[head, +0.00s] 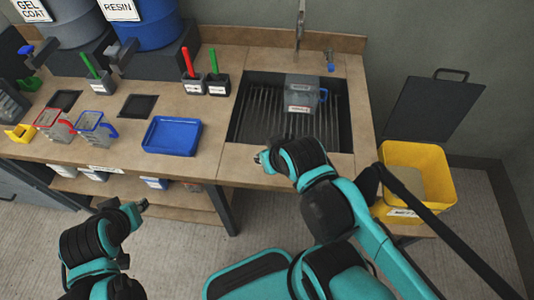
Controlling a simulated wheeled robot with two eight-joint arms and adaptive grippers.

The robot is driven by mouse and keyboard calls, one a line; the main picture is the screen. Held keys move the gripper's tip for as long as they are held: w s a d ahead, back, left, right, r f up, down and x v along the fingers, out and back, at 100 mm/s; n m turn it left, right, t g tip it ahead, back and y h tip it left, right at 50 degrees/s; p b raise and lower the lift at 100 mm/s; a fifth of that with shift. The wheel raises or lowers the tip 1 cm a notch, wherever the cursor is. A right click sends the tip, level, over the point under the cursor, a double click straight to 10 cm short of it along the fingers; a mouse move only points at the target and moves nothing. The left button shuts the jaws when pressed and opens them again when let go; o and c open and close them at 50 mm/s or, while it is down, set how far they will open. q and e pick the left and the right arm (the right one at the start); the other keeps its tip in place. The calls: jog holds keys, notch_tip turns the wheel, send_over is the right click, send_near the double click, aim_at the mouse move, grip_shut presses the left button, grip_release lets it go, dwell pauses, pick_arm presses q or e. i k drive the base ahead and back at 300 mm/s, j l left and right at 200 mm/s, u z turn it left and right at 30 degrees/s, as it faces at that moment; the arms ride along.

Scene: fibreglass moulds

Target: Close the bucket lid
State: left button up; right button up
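The yellow bucket (449,177) stands at the right, beside the counter's right end. Its dark grey lid (432,110) is open and stands tilted up behind the bucket, with a dark handle (452,73) along its top edge. My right gripper (261,158) is at the counter's front edge below the sink, left of the bucket and well apart from the lid. My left gripper (143,205) is over the floor in front of the counter, far from the bucket. Both grippers are too small to tell open from shut. Part of the bucket's front is hidden by my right arm and a dark bar.
The counter (205,165) holds a sink (255,125) with a clear jug (301,95), a blue tray (172,135), red- and blue-handled jugs and small tool holders. Gel coat and resin drums stand at the back left. A wall is close behind the lid. Floor in front is clear.

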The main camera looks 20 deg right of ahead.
aim_at(426, 109)
jog(key=z, duration=2.2)
